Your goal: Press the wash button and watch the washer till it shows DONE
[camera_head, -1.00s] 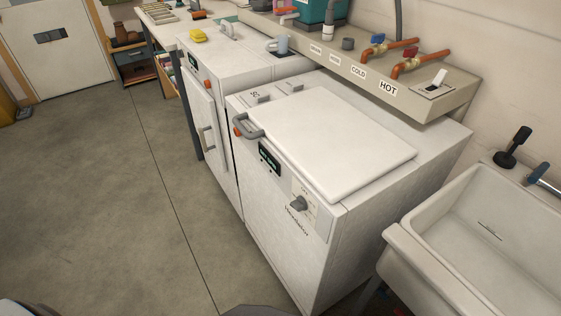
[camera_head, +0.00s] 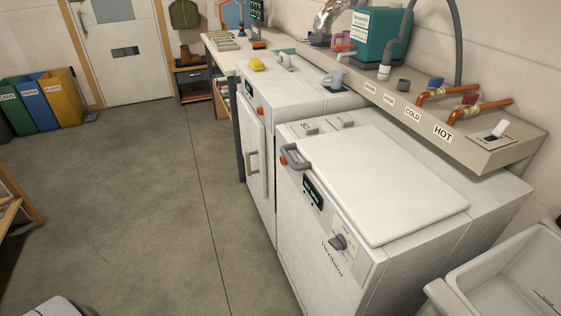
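A white top-lid machine (camera_head: 300,235), which looks like the washer, stands at the right of centre with its lid (camera_head: 385,180) closed. Its front has a small dark display (camera_head: 313,191) with faint green characters too small to read. A dark knob (camera_head: 339,242) sits lower on the front panel. A small orange-red button (camera_head: 284,160) shows beside the grey lid handle (camera_head: 297,157). I cannot tell which control is the wash button. Neither of my grippers is in view.
A second white machine (camera_head: 256,135) with a front handle stands behind it. A shelf (camera_head: 505,150) with HOT and COLD pipes runs along the wall. A sink (camera_head: 480,285) is at lower right. Coloured bins (camera_head: 62,95) stand far left. The floor (camera_head: 130,190) is clear.

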